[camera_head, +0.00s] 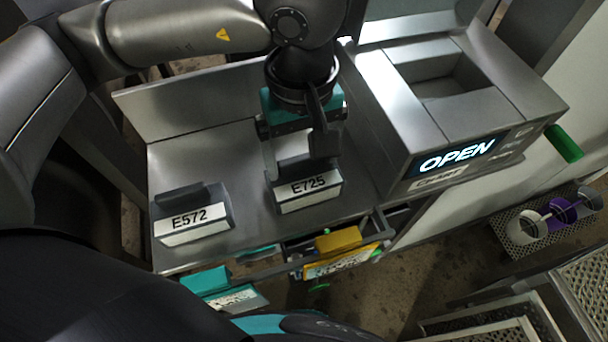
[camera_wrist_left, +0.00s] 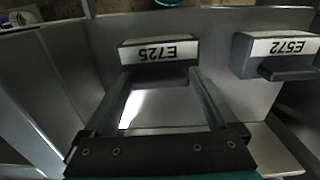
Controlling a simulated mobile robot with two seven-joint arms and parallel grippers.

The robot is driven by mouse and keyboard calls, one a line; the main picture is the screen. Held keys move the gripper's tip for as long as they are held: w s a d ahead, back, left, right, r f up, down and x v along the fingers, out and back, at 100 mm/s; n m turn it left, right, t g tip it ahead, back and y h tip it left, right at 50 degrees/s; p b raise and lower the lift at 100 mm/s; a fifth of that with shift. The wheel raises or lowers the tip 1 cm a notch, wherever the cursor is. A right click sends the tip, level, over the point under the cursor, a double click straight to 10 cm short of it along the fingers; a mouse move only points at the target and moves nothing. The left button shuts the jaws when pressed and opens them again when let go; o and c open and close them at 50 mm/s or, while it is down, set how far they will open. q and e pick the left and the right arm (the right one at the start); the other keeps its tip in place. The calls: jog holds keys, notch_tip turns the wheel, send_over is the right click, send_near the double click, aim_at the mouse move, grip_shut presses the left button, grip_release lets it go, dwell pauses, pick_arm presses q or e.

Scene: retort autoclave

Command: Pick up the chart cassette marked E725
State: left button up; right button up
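The chart cassette E725 (camera_head: 308,190) is a dark grey block with a white label, standing on the steel worktop. It also shows in the left wrist view (camera_wrist_left: 160,52), straight ahead of the fingers. My left gripper (camera_head: 296,160) points down at it from above and behind. In the left wrist view its two fingers (camera_wrist_left: 158,78) are spread apart, with the tips close to the left and right sides of the cassette's top. I cannot tell whether they touch it. A second cassette, E572 (camera_head: 192,217), stands to the left on the worktop. My right gripper is not identifiable.
A steel unit with a lit OPEN display (camera_head: 458,156) and a green handle (camera_head: 565,144) stands right of the cassette. A yellow labelled block (camera_head: 338,241) and a teal one (camera_head: 206,281) sit at the worktop's front rail. Bare worktop separates the two cassettes.

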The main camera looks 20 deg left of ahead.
aim_at(302, 159)
pick_arm(q)
grip_shut()
dwell(0.5)
jog(key=shift+r, duration=0.15)
notch_tip(302, 159, up, 20)
jog(key=shift+b, duration=0.35)
